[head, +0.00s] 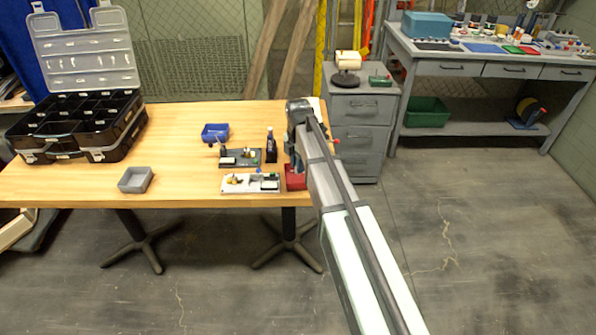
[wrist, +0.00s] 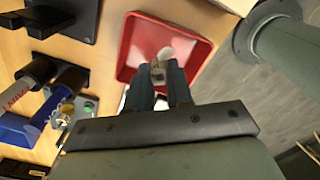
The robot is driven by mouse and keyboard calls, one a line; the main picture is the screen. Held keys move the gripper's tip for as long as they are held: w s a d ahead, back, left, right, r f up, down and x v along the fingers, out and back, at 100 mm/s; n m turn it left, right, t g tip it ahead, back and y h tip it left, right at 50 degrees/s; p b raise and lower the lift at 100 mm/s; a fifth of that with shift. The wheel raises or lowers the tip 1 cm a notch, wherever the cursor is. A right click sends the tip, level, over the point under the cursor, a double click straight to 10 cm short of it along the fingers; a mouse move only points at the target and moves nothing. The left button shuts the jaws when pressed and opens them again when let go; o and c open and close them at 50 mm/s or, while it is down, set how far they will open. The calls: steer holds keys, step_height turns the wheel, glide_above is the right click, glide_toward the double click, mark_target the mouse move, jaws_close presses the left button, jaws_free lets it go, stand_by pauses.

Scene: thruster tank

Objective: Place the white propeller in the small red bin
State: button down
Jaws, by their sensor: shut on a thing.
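The small red bin (head: 292,180) sits at the right front part of the wooden table, partly hidden behind my arm in the head view. In the wrist view the red bin (wrist: 128,48) lies beyond my fingertips. My gripper (wrist: 160,78) is shut on a small white piece, which seems to be the white propeller (wrist: 166,53). Its rounded white end sticks out past the fingertips and shows against the inside of the bin. I cannot tell its exact height over the bin floor. In the head view my fingers are hidden by my arm.
A blue bin (head: 215,132), a grey bin (head: 136,180), a dark bottle (head: 271,147), a dark board (head: 239,158) and a white board (head: 250,183) with small parts stand on the table (head: 75,185). An open black organizer case (head: 120,130) is at the left.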

steer(key=shift+f, duration=1.65)
steer(key=shift+f, duration=0.1)
steer(key=c, duration=1)
jaws_free()
step_height(320, 180, up, 12)
steer(key=shift+r, duration=0.15)
